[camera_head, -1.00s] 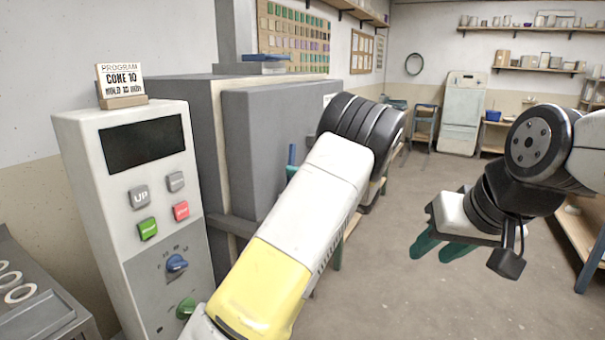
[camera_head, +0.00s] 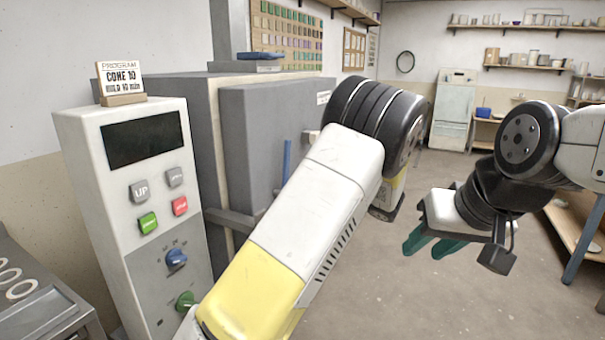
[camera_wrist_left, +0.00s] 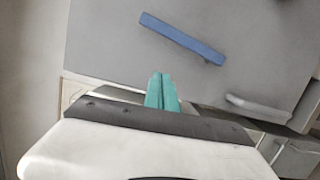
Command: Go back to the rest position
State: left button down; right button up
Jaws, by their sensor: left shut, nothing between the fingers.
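My left arm (camera_head: 290,235) reaches up from the bottom of the head view in front of the grey kiln (camera_head: 270,125), and its bend hides my left gripper there. In the left wrist view my left gripper (camera_wrist_left: 162,86) has its teal fingers together, with nothing between them. A grey panel with a blue bar handle (camera_wrist_left: 183,38) lies beyond the fingertips, apart from them. My right gripper (camera_head: 430,247) hangs at the right of the head view. Its teal fingers are apart and empty, pointing down and left over the open floor.
A control box (camera_head: 150,200) with buttons and knobs stands left, topped by a program sign (camera_head: 121,80). A grey table with rings (camera_head: 40,310) is at lower left. A white fridge (camera_head: 453,110) and shelves stand at the back. The middle floor is clear.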

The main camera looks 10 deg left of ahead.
pick_arm(q)
jog(key=shift+s+d, duration=0.25)
jog(key=shift+d, duration=0.1)
jog(key=s+a+f+n+g+h, duration=0.1)
jog(key=s+a+n+g+h, duration=0.4)
jog(key=s+n, duration=0.45)
jog(key=s+a+f+n+g+h, duration=0.2)
jog(key=s+a+n+g+h, duration=0.1)
jog(key=s+a+n, duration=0.6)
jog(key=s+d+r+n+t+h, duration=0.2)
jog(key=s+d+r+n+h, duration=0.1)
jog(key=s+n, duration=0.5)
jog(key=s+d+r+n+t+h, duration=0.2)
jog(key=s+d+n+h, duration=0.3)
jog(key=n, duration=1)
jog(key=s+r+h, duration=0.1)
jog(key=s, duration=0.2)
jog(key=shift+d+r, duration=0.15)
jog(key=shift+d, duration=0.05)
pick_arm(e)
jog(key=shift+o, duration=0.4)
